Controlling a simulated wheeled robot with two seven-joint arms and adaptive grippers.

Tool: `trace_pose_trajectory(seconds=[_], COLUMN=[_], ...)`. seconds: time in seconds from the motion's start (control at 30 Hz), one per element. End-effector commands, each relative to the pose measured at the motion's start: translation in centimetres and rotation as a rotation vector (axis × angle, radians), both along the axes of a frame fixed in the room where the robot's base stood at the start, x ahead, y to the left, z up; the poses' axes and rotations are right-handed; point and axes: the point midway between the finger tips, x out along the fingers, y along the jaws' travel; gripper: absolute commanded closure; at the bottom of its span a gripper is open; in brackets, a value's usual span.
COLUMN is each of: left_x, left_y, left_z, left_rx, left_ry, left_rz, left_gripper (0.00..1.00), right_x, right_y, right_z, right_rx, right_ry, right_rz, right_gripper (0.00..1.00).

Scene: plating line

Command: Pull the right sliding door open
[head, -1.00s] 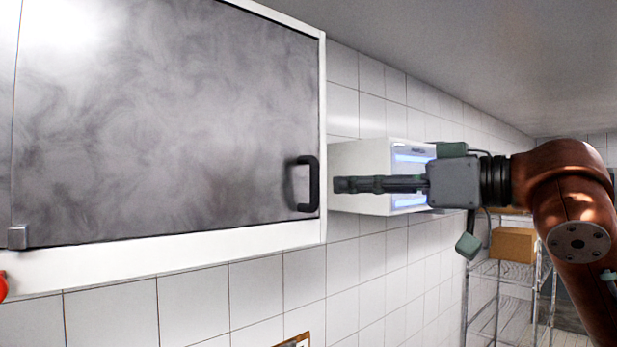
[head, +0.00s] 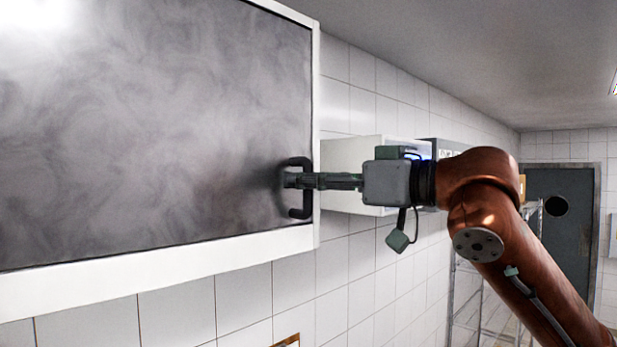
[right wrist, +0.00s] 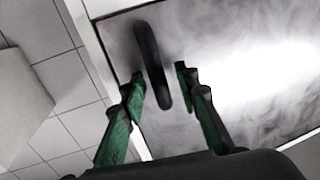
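The right sliding door (head: 160,130) is a grey, smoky panel in a white wall cabinet. It reaches the cabinet's right frame edge (head: 318,90) in the head view. Its black upright bar handle (head: 306,208) sits near that edge and also shows in the right wrist view (right wrist: 150,60). My right gripper (head: 289,181) comes from the right, with its fingertips at the handle's middle. In the right wrist view its green-lined fingers (right wrist: 160,76) are apart, one on each side of the handle. I cannot tell whether either finger touches it. My left gripper is out of view.
A white box-shaped unit (head: 345,160) is on the tiled wall just behind my right gripper. A wire rack (head: 485,318) and a dark door with a round window (head: 575,230) are farther back at the right.

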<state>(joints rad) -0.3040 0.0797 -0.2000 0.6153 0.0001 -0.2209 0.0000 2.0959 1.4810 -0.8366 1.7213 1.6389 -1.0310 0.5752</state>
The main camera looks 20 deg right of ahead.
Motion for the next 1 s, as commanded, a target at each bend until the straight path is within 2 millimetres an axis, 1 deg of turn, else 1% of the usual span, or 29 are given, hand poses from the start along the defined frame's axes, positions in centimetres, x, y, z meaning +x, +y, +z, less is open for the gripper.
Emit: trace_pose_trajectory(seconds=[0.03, 0.1, 0.17, 0.37, 0.6, 0.77, 1.0], left_x=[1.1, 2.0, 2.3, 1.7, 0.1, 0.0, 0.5], left_y=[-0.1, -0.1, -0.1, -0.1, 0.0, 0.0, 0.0], left_z=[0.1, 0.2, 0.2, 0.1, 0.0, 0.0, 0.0], left_rx=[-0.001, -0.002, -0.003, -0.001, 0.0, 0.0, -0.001], left_ry=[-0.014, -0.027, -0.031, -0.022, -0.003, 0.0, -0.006], left_rz=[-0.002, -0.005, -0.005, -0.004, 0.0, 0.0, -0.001], left_gripper=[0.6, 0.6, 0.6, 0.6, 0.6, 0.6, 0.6], right_x=[0.0, 0.0, 0.0, 0.0, 0.0, 0.0, 0.0], right_y=[0.0, 0.0, 0.0, 0.0, 0.0, 0.0, 0.0], right_z=[0.0, 0.0, -0.1, -0.1, 0.0, 0.0, 0.0], right_rx=[0.0, 0.0, -0.001, -0.001, 0.0, 0.0, 0.001], right_ry=[0.0, 0.0, 0.001, 0.001, 0.0, 0.0, -0.001], right_rz=[0.0, 0.0, 0.0, 0.0, 0.0, 0.0, 0.0], right_gripper=[0.71, 0.71, 0.71, 0.83, 1.0, 1.0, 1.0])
